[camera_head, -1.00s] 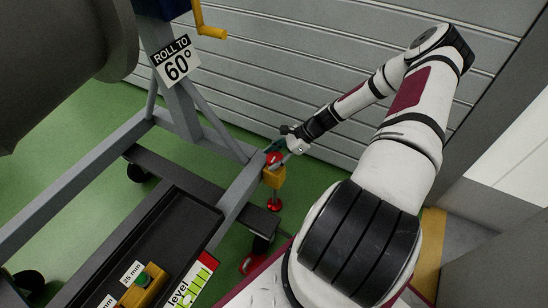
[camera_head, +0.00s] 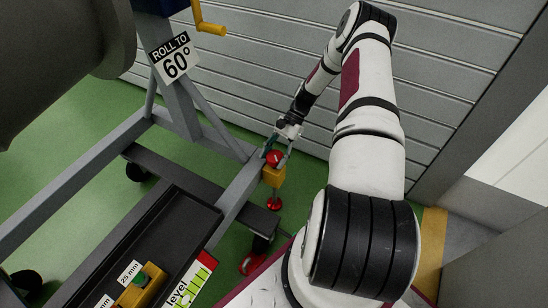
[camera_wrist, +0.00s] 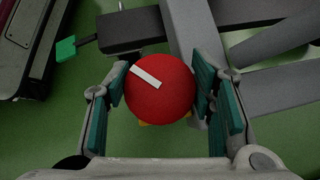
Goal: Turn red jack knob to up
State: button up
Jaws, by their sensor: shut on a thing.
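The red jack knob (camera_wrist: 160,95) is a round red knob with a white bar mark, seen from above in the wrist view. The white mark runs slantwise from upper left toward the knob's middle. In the head view the red knob (camera_head: 274,158) tops a yellow jack body (camera_head: 273,177) at the end of the grey frame. My gripper (camera_wrist: 164,92) is shut on the knob, with a teal finger pad on either side of it. In the head view my gripper (camera_head: 276,150) reaches down onto the knob from above.
A grey stand frame (camera_head: 240,190) with a "ROLL TO 60°" sign (camera_head: 174,59) and yellow crank (camera_head: 208,27) stands at left. A black tray (camera_head: 150,235) with a level label (camera_head: 188,285) lies in front. A shutter wall (camera_head: 270,60) is behind.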

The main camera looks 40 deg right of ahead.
jog(key=n+g+h+b, duration=0.1)
jog(key=n+g, duration=0.2)
jog(key=n, duration=0.1)
jog(key=shift+n+g, duration=0.3)
jog(key=n+g+h, duration=0.2)
jog(key=n, duration=0.2)
jog(key=shift+s+d, duration=0.1)
jog(key=shift+n+g+h, duration=0.3)
jog(key=shift+n+h, duration=0.1)
jog(key=o, duration=1.2)
jog(key=v, duration=1.2)
